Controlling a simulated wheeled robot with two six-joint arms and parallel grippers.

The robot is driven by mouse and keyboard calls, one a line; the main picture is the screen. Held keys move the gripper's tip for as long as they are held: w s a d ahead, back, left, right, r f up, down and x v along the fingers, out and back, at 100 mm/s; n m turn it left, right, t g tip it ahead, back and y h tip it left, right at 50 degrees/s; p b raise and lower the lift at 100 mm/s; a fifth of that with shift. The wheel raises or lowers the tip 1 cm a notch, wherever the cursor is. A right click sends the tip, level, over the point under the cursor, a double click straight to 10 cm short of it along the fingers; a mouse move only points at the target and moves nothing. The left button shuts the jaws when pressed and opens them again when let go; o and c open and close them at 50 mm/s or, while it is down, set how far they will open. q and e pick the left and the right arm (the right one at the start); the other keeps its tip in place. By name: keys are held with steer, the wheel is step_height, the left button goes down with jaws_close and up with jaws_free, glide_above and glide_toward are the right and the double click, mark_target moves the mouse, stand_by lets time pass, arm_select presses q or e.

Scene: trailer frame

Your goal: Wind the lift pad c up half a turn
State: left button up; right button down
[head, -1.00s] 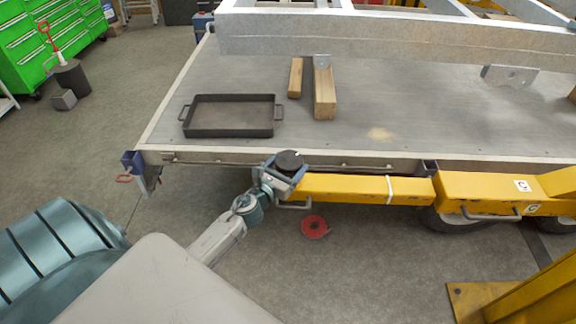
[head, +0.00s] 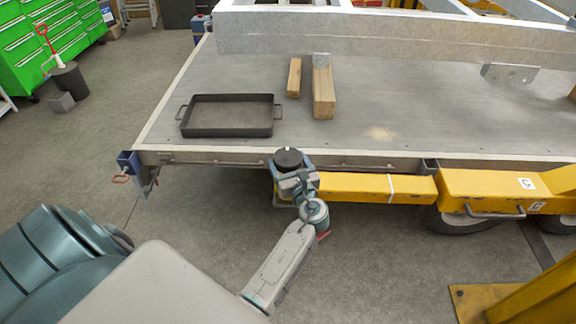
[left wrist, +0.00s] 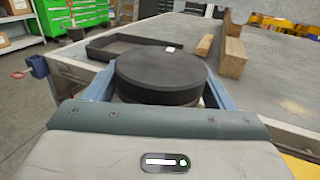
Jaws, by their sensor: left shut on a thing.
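Lift pad c is a round black disc (head: 289,158) at the end of a yellow lift arm (head: 365,187), beside the trailer's near edge. It also shows large in the left wrist view (left wrist: 160,72), with a small white mark on its far right rim. My left gripper (head: 291,172) is shut on the pad, its blue fingers on either side of it. The underside of the pad and its screw are hidden by the gripper. My right gripper is not in view.
The trailer deck (head: 390,110) lies just beyond the pad, with a black tray (head: 228,117) and two wooden blocks (head: 323,90) on it. A yellow post base (head: 480,300) stands at the lower right.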

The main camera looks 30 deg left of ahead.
arm_select(q)
steer(key=n+g+y+b, duration=0.1)
steer(key=n+g, duration=0.1)
steer(key=g, duration=0.2)
steer(key=n+g+y, duration=0.2)
steer(key=n+g, duration=0.1)
steer(key=g, duration=0.1)
steer(key=shift+w+d+f+n+b, duration=0.1)
steer(key=shift+f+n+b, duration=0.05)
steer(key=shift+n+b, duration=0.2)
steer(key=n+g, duration=0.2)
steer(key=g, duration=0.1)
steer(key=n+g+b, duration=0.1)
steer(key=g, duration=0.2)
steer(key=shift+n, duration=0.35)
steer(key=shift+n+g, duration=0.8)
steer(key=shift+g, duration=0.4)
steer(key=shift+g, duration=0.3)
